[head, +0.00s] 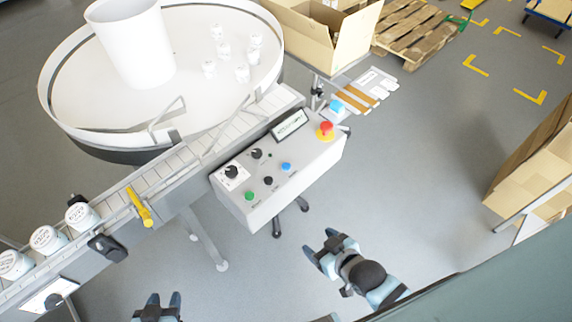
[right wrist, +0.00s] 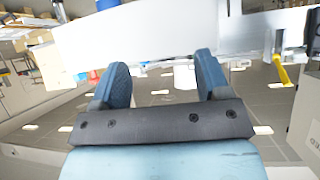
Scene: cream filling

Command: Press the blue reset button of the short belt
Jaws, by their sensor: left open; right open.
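My left gripper (head: 162,300) is open and empty at the bottom edge.
A round white turntable (head: 100,95) with a white cylinder and several small jars stands behind the belt. White jars (head: 48,239) sit on the belt at the left. Cardboard boxes (head: 325,35) and a pallet (head: 415,35) are at the back.

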